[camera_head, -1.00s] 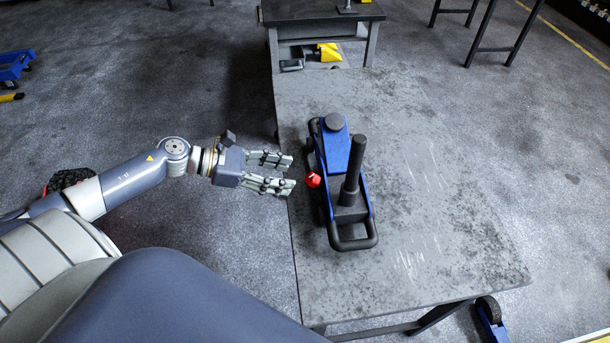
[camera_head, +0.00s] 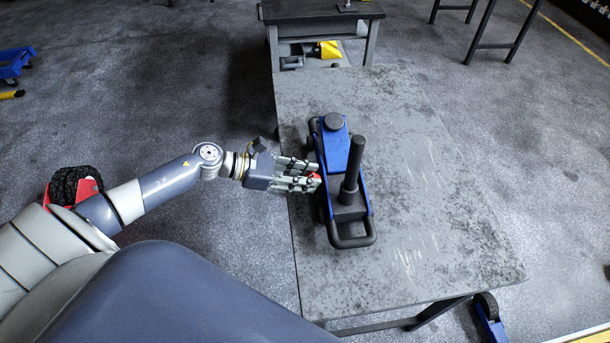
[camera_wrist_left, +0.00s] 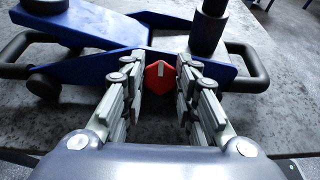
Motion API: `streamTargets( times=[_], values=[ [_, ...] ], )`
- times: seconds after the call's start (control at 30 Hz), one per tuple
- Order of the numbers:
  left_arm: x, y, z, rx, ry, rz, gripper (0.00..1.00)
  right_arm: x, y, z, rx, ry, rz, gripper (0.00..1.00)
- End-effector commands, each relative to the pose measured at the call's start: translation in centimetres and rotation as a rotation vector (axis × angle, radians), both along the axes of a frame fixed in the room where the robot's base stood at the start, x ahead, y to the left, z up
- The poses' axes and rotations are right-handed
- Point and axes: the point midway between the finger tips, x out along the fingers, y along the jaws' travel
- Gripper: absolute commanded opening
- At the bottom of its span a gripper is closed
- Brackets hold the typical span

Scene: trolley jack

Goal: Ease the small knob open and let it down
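The blue trolley jack (camera_head: 336,149) stands on the grey table, with its black saddle at the far end and a black upright post (camera_head: 352,168) nearer me. In the head view the knob (camera_head: 317,177) is partly hidden by my fingers. My left gripper (camera_head: 318,174) reaches the knob from the left. In the left wrist view its fingers (camera_wrist_left: 161,85) stand on either side of the knob, with a gap visible, so it is open. My right gripper is not in view.
The table (camera_head: 430,225) has free room to the right of the jack. A black handle loop (camera_head: 353,238) sticks out at the jack's near end. A second bench (camera_head: 322,14) with a yellow item (camera_head: 329,50) on its lower shelf stands behind.

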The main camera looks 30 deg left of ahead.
Motion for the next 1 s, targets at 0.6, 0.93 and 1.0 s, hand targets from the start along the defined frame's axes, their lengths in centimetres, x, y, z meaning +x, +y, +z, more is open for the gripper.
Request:
streamTargets(
  times=[0.6,0.93,1.0],
  values=[
    [-0.1,-0.1,0.3,-0.055,0.077,0.095,0.04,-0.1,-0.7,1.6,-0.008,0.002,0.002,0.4],
    [-0.2,-0.2,0.8,-0.176,0.245,0.299,0.04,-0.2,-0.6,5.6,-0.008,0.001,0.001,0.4],
    [-0.2,-0.2,0.9,-0.203,0.283,0.347,0.04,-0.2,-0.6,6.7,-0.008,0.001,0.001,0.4]
  ],
)
